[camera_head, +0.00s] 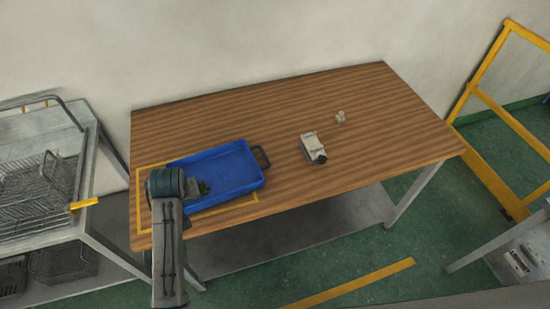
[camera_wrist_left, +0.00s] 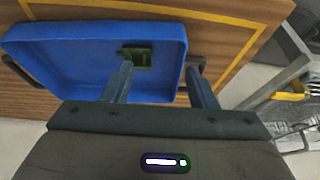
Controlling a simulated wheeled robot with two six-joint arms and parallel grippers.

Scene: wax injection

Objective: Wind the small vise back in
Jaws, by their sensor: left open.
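The small vise (camera_head: 311,146) is a light grey block with a dark round end toward the front. It sits on the wooden table, right of the blue tray, in the head view. How far its jaw is wound out is too small to tell. My left gripper (camera_head: 195,188) is over the left part of the blue tray, well left of the vise. In the left wrist view my left gripper (camera_wrist_left: 160,68) has its two fingers wide apart with nothing gripped between them. My right gripper is not in view.
The blue tray (camera_head: 240,155) has dark handles and stands in a yellow outline. A dark green block (camera_wrist_left: 140,56) lies in it by one fingertip. Small pale pieces (camera_head: 340,117) lie behind the vise. A wire-basket rack (camera_head: 85,185) stands left. The table's right part is clear.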

